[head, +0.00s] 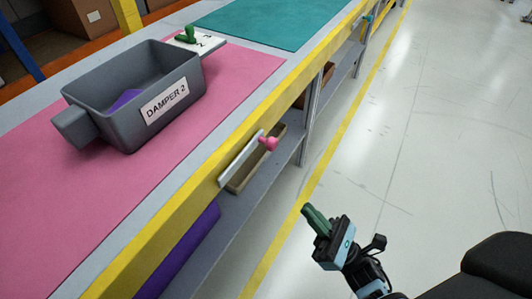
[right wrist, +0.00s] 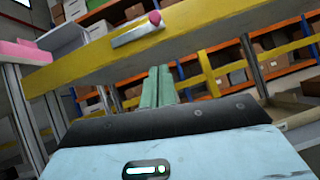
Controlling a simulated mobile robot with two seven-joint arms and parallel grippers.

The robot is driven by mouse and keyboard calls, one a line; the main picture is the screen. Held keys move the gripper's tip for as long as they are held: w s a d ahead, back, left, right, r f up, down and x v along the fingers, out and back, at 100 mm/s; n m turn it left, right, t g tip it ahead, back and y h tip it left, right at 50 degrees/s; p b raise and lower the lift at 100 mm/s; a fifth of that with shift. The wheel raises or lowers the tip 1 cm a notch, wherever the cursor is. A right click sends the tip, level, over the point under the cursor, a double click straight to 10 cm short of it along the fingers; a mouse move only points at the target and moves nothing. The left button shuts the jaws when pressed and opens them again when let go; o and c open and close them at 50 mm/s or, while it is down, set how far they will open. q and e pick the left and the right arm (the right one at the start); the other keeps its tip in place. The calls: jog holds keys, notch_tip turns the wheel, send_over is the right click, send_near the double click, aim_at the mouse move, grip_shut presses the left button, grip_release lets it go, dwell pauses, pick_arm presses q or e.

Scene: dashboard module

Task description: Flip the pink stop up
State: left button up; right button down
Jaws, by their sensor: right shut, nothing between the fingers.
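The pink stop (head: 268,143) is a small pink knob at the right end of a white plate (head: 238,163) on the bench's yellow front edge. In the right wrist view the pink knob (right wrist: 154,17) shows at the top, above and beyond the fingers. Whether the stop is up or down I cannot tell. My right gripper (head: 305,209) has green fingers, shut together and empty. In the head view it is over the floor, below and right of the stop and apart from it. Its fingers (right wrist: 158,72) point forward in the wrist view. My left gripper is not in view.
A grey bin (head: 133,110) labelled "DAMPER 2" stands on the pink mat (head: 40,190), holding something purple. Behind it are a green piece (head: 188,34) on a white plate and a teal mat (head: 270,20). A lower shelf (head: 235,215) runs under the bench. The floor (head: 440,130) at right is clear.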

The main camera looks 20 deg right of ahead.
jog(key=shift+w, duration=0.1)
dwell(0.3)
send_near(263, 143)
notch_tip(263, 143, down, 2)
jog(key=w+a, duration=0.2)
jog(key=w, duration=0.1)
jog(key=r, duration=0.2)
jog(key=r+p, duration=0.1)
jog(key=r, duration=0.1)
jog(key=shift+w+d, duration=0.15)
jog(key=shift+w, duration=0.2)
jog(key=shift+r+n+y, duration=0.15)
jog(key=shift+n+y, duration=0.25)
